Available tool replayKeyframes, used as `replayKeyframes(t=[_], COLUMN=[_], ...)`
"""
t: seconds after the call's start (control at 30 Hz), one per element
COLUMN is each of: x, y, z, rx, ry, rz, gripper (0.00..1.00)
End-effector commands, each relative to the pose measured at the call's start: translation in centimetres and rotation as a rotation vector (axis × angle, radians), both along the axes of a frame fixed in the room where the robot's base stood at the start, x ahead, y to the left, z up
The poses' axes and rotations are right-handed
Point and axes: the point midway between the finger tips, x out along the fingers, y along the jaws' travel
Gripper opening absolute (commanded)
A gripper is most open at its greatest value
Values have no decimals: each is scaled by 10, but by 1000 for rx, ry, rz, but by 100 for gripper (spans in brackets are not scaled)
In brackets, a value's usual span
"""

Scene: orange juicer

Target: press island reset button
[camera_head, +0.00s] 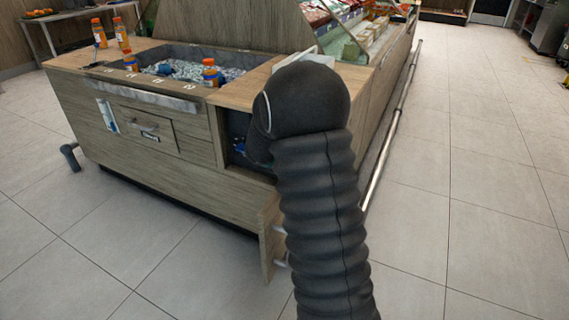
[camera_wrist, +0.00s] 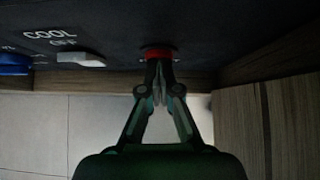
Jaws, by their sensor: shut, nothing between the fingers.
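In the wrist view, a round red button (camera_wrist: 158,53) sits on a dark panel (camera_wrist: 190,22). My gripper (camera_wrist: 159,66) is shut and empty, with its fingertips right at the button and overlapping its lower middle. I cannot tell whether they touch it or whether it is pushed in. In the head view, my black arm reaches to the open compartment (camera_head: 240,139) at the corner of the wooden island (camera_head: 155,186). My gripper and the button are hidden there.
Left of the button are a pale switch (camera_wrist: 82,60) near "COOL" and "OFF" lettering and a blue part (camera_wrist: 14,64). An open wooden door (camera_head: 269,238) hangs below the compartment. Orange bottles (camera_head: 210,73) stand in the ice bin. Tiled floor (camera_head: 470,200) is clear at right.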

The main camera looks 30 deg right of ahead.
Motion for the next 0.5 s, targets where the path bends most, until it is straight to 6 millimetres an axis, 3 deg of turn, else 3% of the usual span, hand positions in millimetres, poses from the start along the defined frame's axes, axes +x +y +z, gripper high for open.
replayKeyframes(t=[0.13, 0.5], x=[-12, -46], y=[26, 69], z=[-3, 51], rx=[0, 3], ry=[0, -1], rz=[8, 10], gripper=[0, 0])
